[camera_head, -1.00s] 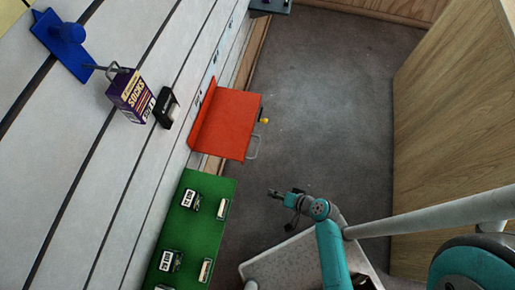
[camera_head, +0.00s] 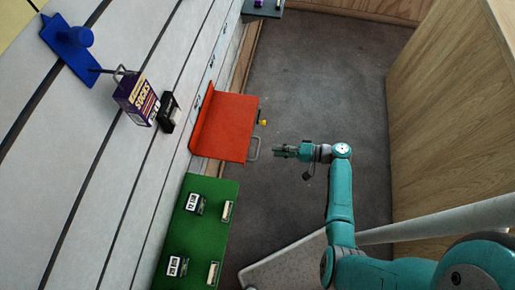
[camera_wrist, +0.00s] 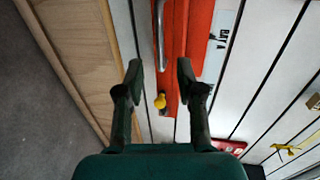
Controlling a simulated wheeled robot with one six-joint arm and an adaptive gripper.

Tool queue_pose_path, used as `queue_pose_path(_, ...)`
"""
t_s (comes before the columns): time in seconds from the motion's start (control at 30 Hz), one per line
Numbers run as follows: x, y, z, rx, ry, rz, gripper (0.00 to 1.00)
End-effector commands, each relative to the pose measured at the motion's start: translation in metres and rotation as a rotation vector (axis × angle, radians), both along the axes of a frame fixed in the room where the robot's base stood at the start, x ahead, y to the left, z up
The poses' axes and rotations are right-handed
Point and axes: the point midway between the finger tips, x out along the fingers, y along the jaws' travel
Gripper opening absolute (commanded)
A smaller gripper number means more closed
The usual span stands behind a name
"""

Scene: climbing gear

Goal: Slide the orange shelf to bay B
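The orange shelf (camera_head: 222,127) is mounted on the slatted wall, with a grey wire handle (camera_head: 253,149) and a yellow knob (camera_head: 263,122) on its outer edge. My gripper (camera_head: 282,151) is beside the handle, apart from it, pointing toward the wall. In the wrist view my gripper (camera_wrist: 160,72) is open and empty. The handle bar (camera_wrist: 160,35) and yellow knob (camera_wrist: 160,101) appear in line with the gap between the fingers.
A green shelf (camera_head: 190,240) with small labelled boxes is close below the orange one. A dark grey shelf (camera_head: 264,10) is at the top. A purple socks box (camera_head: 136,98) and a blue holder (camera_head: 70,40) hang on the wall. Open carpet (camera_head: 320,90) lies right of the shelf.

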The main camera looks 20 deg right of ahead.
Motion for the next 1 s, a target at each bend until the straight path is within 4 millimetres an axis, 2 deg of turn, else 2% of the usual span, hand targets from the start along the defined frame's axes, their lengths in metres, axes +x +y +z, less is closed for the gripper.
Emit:
queue_pose_path(0.2, 0.021, 0.032, -0.008, -0.001, 0.001, 0.005, 0.37)
queue_pose_path(0.5, 0.044, 0.062, -0.016, -0.002, 0.001, 0.002, 0.37)
queue_pose_path(0.97, 0.05, 0.069, -0.018, -0.002, 0.001, -0.001, 0.37)
queue_pose_path(1.0, 0.05, 0.069, -0.018, -0.002, 0.001, -0.001, 0.27)
